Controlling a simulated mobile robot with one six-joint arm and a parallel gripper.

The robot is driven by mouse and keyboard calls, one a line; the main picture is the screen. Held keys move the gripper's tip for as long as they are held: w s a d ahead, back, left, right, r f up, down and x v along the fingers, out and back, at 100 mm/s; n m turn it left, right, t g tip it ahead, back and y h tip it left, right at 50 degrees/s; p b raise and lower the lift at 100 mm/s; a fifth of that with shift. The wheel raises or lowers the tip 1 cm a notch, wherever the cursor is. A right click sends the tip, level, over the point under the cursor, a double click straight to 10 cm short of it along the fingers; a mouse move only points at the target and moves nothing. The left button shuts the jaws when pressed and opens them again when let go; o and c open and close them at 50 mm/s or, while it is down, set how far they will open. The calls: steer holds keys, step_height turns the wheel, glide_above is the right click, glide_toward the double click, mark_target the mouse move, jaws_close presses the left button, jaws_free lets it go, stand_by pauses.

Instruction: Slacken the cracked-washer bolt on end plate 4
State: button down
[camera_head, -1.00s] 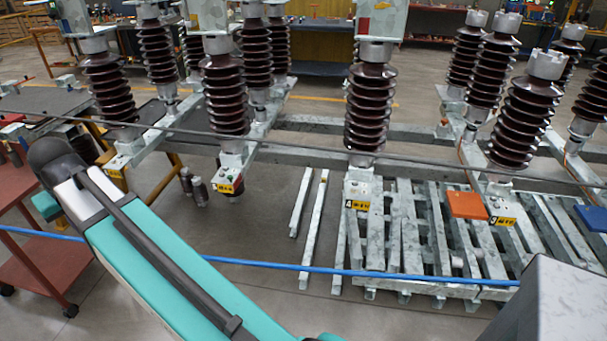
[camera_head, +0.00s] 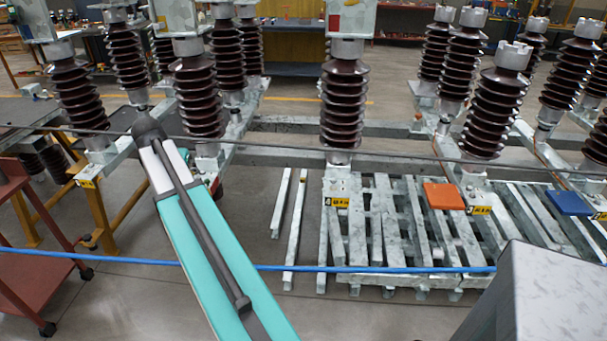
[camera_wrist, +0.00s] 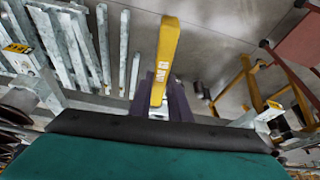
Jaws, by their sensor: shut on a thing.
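End plate 4 (camera_head: 337,188) is a grey metal plate under a brown ribbed insulator, with a yellow label reading 4, in the middle of the head view. Its bolts and any cracked washer are too small to make out. The tool stands apart from any plate there. In the head view my gripper and the tool are hidden behind my teal arm, which reaches up left of plate 4.
A thin dark bar (camera_head: 400,157) and a blue bar (camera_head: 380,269) cross the head view. Galvanized beams (camera_head: 385,235) lie stacked below plate 4, with an orange slab (camera_head: 444,196) and a blue slab (camera_head: 568,202) nearby. A red cart (camera_head: 30,255) stands left.

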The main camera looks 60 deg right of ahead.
steer(key=s+d+f+m+g, duration=0.2)
steer(key=s+d+f+m, duration=0.2)
steer(key=s+d, duration=1)
steer(key=s+d+f+m+g+b, duration=0.1)
steer(key=s+d+f+m+g, duration=0.1)
steer(key=s+d+f+m, duration=0.3)
steer(key=s+d+m, duration=0.2)
steer(key=s+d, duration=0.2)
steer(key=d, duration=0.3)
steer(key=s+d+m, duration=0.2)
steer(key=s+d, duration=0.3)
steer(key=d, duration=0.2)
steer(key=shift+s+d+f+g, duration=0.15)
steer(key=shift+g, duration=0.25)
steer(key=shift+f, duration=0.2)
steer(key=shift+f+b, duration=0.85)
steer(key=shift+f, duration=0.85)
steer(key=shift+f+b, duration=0.6)
steer(key=shift+f, duration=0.55)
steer(key=s+a+n+t+p, duration=0.1)
steer(key=s+n+t, duration=0.3)
steer(key=s+n, duration=0.7)
steer(key=shift+a+n+p, duration=0.4)
steer(key=shift+a, duration=0.05)
